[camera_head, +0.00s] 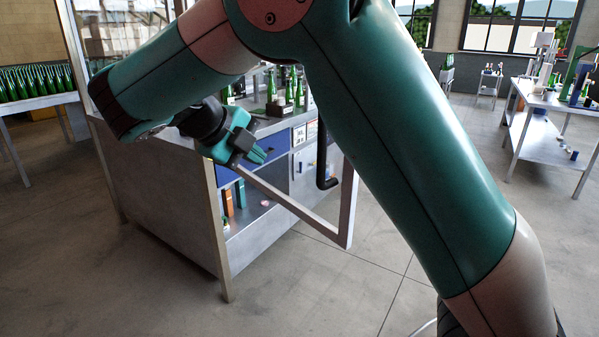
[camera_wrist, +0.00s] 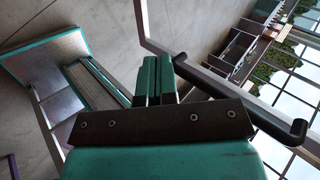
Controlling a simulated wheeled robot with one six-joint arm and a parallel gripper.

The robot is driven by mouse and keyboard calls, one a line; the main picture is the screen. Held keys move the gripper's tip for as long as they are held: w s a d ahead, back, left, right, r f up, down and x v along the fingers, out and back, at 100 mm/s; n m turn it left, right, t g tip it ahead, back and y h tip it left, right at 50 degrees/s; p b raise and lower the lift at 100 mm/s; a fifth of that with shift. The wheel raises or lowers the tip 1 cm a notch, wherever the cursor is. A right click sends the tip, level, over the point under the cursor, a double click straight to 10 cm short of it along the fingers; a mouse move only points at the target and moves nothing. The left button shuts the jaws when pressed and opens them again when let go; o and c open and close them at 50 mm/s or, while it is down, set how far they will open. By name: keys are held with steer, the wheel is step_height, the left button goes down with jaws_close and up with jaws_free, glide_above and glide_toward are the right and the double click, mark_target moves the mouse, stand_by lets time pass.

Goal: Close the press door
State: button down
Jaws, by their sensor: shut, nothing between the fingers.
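The press door (camera_head: 348,205) is a pale metal frame that stands open, swung out from the front of the press cabinet (camera_head: 165,190). A black bent handle (camera_head: 323,160) is on the door; it also shows in the wrist view (camera_wrist: 245,105), right of my fingers. My gripper (camera_head: 257,155) is shut and empty, close to the door frame and left of the handle. In the wrist view my teal fingers (camera_wrist: 157,80) lie side by side beside the door frame (camera_wrist: 205,77). I cannot tell whether they touch it. My arm hides the door's upper part.
Green bottles (camera_head: 290,88) stand on the press worktop. A table of bottles (camera_head: 35,90) is at the far left, and a white workbench (camera_head: 545,100) is at the right. The grey floor (camera_head: 330,290) in front of the door is clear.

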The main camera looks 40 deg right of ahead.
steer(key=m, duration=0.1)
steer(key=b, duration=0.6)
glide_toward(309, 176)
steer(key=shift+m, duration=0.4)
steer(key=shift+x, duration=3.35)
steer(key=shift+w+f, duration=0.1)
